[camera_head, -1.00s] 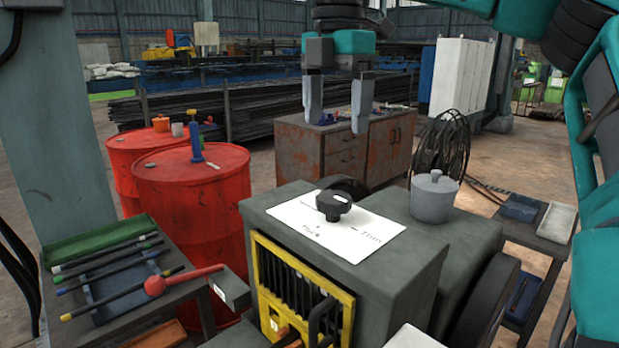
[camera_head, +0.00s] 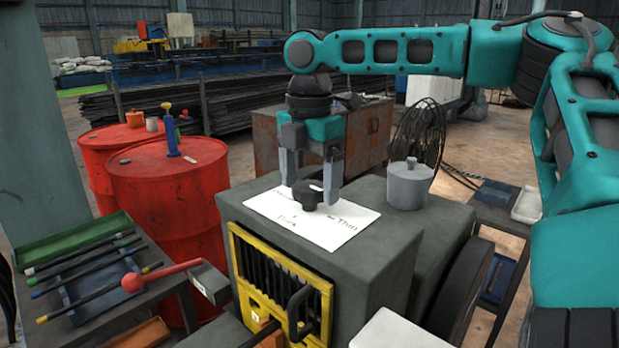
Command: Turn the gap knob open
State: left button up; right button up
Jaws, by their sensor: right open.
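The gap knob (camera_head: 308,194) is a black knob on top of the grey machine housing (camera_head: 368,252). It stands on a white label sheet (camera_head: 352,222) with printed words, one of which reads "Thin". My right gripper (camera_head: 310,192) points down over the knob. Its two grey fingers are apart, one on each side of the knob. I cannot tell whether either finger touches it. The fingers partly overlap the sheet. My left gripper is not in view.
A yellow-framed grille (camera_head: 275,318) with a dark handle is on the housing's front. A grey lidded pot (camera_head: 408,184) stands right of the knob. Red drums (camera_head: 165,210) stand behind.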

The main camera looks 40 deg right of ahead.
jog(key=c, duration=1.1)
jog(key=shift+o, duration=0.2)
